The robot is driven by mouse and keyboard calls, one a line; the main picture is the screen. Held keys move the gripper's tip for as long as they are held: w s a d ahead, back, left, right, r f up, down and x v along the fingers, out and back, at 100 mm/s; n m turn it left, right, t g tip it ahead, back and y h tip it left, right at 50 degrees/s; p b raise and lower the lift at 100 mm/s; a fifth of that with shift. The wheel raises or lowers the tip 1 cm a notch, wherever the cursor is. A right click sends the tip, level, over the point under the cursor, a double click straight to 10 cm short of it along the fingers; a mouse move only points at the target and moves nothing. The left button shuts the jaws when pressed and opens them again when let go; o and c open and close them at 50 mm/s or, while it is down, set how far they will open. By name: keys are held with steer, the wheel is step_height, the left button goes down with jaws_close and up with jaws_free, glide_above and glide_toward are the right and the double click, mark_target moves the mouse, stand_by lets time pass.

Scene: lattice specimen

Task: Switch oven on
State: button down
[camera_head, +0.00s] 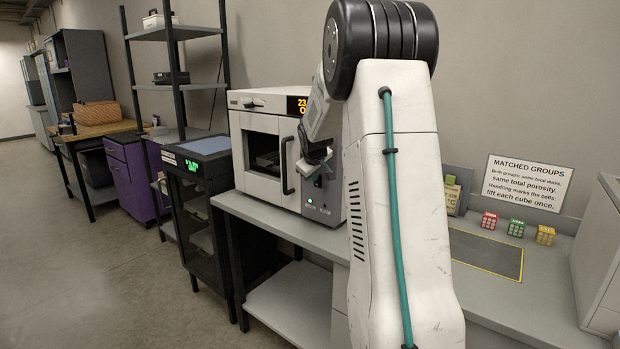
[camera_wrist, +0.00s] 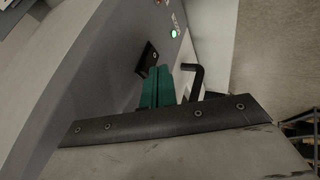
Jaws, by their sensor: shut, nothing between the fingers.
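The oven (camera_head: 262,106) is a pale box with a windowed door and a dark vertical handle (camera_head: 285,165), standing on a grey bench. The door looks shut. Its orange display (camera_head: 299,104) is partly hidden by my arm. A small green light (camera_head: 318,182) glows on the front panel, and the light also shows in the wrist view (camera_wrist: 174,33). My gripper (camera_head: 318,168) is shut and empty in front of the panel. In the wrist view its teal fingers (camera_wrist: 159,72) are together, close beside a black block-like switch (camera_wrist: 147,57) on the panel. I cannot tell if they touch.
A dark cabinet (camera_head: 200,205) with a green display stands left of the bench. A black bent bar (camera_wrist: 193,78) is right of my fingers in the wrist view. Floor at left is clear.

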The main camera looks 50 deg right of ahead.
steer(key=shift+d+r, duration=0.1)
steer(key=shift+d, duration=0.25)
steer(key=shift+r, duration=0.15)
steer(key=shift+r, duration=0.65)
steer(key=shift+a, duration=0.1)
